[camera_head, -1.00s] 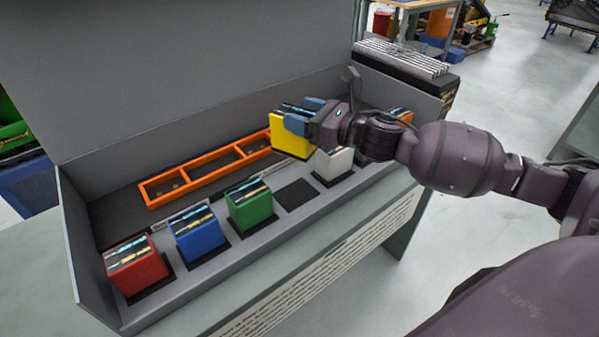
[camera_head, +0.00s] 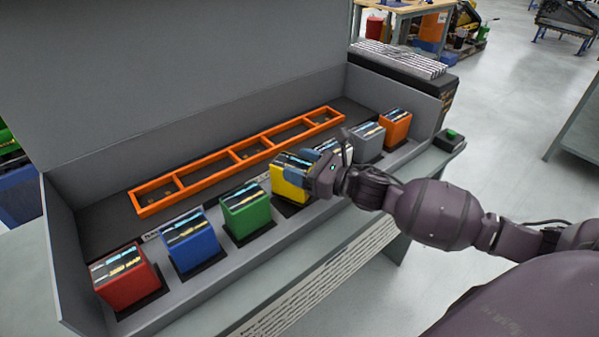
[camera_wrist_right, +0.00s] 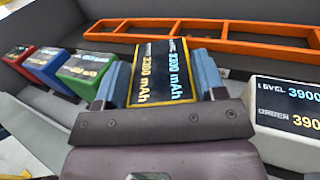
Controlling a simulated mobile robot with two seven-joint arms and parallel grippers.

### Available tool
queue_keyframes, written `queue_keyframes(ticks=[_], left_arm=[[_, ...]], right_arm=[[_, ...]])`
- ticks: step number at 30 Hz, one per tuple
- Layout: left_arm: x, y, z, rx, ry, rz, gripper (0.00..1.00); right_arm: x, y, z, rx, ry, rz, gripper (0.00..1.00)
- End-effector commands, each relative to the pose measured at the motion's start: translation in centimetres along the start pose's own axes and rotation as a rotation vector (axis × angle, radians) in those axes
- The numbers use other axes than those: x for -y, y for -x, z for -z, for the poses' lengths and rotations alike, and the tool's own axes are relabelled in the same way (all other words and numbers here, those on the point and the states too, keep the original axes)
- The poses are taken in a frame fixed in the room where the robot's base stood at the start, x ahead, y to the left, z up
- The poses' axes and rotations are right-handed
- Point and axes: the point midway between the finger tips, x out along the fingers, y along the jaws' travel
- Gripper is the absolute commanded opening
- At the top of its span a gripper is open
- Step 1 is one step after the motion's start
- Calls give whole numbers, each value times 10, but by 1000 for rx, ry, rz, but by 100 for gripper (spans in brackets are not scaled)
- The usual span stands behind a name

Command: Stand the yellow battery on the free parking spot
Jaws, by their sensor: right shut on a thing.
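The yellow battery (camera_head: 290,183) is upright between the green battery (camera_head: 246,213) and a partly hidden white battery (camera_head: 347,155). My right gripper (camera_head: 307,168) is shut on it, with blue fingers on its two sides. In the right wrist view the yellow battery (camera_wrist_right: 162,72) sits between the fingers, its label facing the camera. The dark parking spot (camera_head: 287,208) shows just below the battery; I cannot tell whether the battery touches it. My left gripper is not in view.
Red (camera_head: 127,280), blue (camera_head: 190,243), grey (camera_head: 369,141) and orange (camera_head: 396,126) batteries stand along the same shelf. An empty orange rack (camera_head: 165,206) with several compartments lies behind the row. A tall grey panel (camera_head: 180,70) closes the back.

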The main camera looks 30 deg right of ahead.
Motion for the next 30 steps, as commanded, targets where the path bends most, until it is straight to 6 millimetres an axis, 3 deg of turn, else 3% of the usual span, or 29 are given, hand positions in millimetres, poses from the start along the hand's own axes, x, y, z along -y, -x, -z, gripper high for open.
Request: queue_keyframes(ticks=[4,14,15,18,20,30], left_arm=[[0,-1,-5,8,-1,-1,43],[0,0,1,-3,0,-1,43],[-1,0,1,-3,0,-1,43],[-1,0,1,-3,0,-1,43],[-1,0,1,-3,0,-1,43],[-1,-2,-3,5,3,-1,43]], right_arm=[[0,-1,16,3,-1,0,11],[0,-1,17,5,2,-1,11],[0,0,20,0,1,0,65],[0,0,19,0,1,0,81],[0,0,19,0,1,0,89],[0,2,18,0,0,0,89]])
